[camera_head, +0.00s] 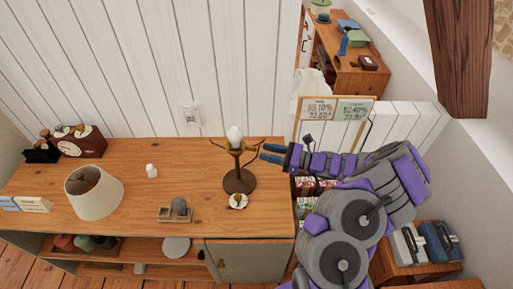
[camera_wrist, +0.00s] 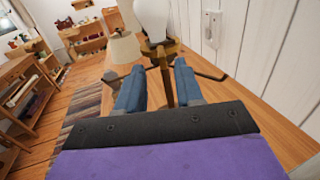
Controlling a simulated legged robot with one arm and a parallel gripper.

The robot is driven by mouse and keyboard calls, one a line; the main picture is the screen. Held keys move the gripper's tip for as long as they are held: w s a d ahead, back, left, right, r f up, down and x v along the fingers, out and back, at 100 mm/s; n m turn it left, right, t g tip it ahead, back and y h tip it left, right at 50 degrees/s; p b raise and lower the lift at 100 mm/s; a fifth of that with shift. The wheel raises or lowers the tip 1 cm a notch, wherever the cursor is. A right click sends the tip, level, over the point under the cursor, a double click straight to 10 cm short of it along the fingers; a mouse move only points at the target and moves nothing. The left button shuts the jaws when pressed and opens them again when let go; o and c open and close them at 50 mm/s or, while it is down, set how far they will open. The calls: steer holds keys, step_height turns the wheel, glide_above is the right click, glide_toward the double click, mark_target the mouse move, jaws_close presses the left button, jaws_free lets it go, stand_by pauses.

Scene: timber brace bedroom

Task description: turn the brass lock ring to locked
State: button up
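A lamp stand (camera_head: 238,181) with a round dark base stands on the wooden cabinet top, with a white bulb (camera_head: 234,135) upright in it. A brass-coloured collar (camera_head: 236,150), which looks like the lock ring, sits just below the bulb, with thin arms spreading from the stand. The collar also shows in the wrist view (camera_wrist: 159,50). My gripper (camera_head: 271,153) is to the right of the stand, fingers pointing at it. In the wrist view my gripper (camera_wrist: 157,80) has its two blue fingers apart, with the stem seen between and beyond them. No contact is visible. Ring markings are too small to read.
A cream lampshade (camera_head: 94,193) stands on the cabinet top (camera_head: 130,205) at left. A panelled wall (camera_head: 120,70) is behind.

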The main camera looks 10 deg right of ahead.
steer(key=p+v, duration=0.1)
steer(key=v, duration=1)
steer(key=shift+d+p, duration=0.25)
steer(key=shift+p, duration=0.1)
steer(key=shift+f, duration=0.1)
steer(key=shift+c, duration=0.4)
